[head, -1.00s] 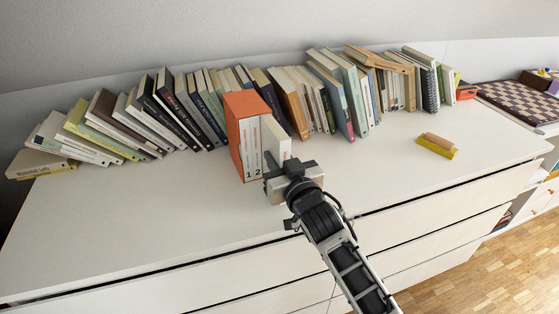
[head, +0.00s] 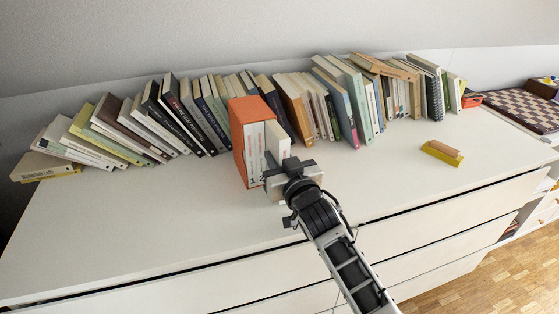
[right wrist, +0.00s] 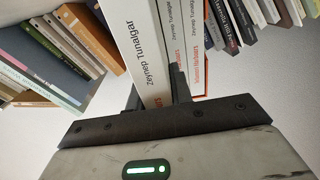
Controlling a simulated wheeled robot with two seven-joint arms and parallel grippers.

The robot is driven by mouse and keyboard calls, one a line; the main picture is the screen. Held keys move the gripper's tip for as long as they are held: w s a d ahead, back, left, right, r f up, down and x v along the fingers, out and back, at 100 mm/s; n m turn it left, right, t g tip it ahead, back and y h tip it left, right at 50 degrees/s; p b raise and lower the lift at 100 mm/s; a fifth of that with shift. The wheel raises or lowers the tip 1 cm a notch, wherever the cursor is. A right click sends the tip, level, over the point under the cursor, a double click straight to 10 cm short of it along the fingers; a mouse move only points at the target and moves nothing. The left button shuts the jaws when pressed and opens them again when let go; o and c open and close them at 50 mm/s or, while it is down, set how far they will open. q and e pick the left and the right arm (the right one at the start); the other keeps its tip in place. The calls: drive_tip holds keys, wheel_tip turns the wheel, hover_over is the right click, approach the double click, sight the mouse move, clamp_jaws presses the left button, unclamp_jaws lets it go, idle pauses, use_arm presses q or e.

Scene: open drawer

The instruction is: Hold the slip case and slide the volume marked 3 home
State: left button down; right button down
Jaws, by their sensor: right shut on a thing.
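The orange slip case (head: 238,118) stands upright on the white cabinet top, its open side facing me. Two white volumes, 1 and 2 (head: 254,145), are inside it. My right gripper (head: 278,164) is shut on a third white volume (head: 281,139) at the right of these. This volume is upright and stands out further towards me than the other two. Its number is hidden by the gripper. In the right wrist view the held volume (right wrist: 139,45) is between the fingers, beside the other white spines and the orange edge of the case (right wrist: 204,75). My left gripper is not in view.
A long row of leaning books (head: 185,118) runs behind the case, on both sides. A yellow and wooden brush-like block (head: 441,153) lies at the right. A chequered board (head: 520,108) is at the far right. The cabinet top (head: 130,225) left of the case is clear.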

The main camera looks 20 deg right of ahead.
drive_tip(key=shift+w+a+r+b, duration=0.15)
drive_tip(key=shift+w+b, duration=0.2)
drive_tip(key=shift+w, duration=0.65)
drive_tip(key=c, duration=1.2)
unclamp_jaws()
drive_tip(key=shift+o, duration=0.2)
drive_tip(key=shift+f, duration=0.2)
drive_tip(key=shift+s, duration=0.3)
drive_tip(key=s+d, duration=0.1)
drive_tip(key=s, duration=1.4)
drive_tip(key=shift+s+d, duration=0.15)
drive_tip(key=shift+d, duration=0.25)
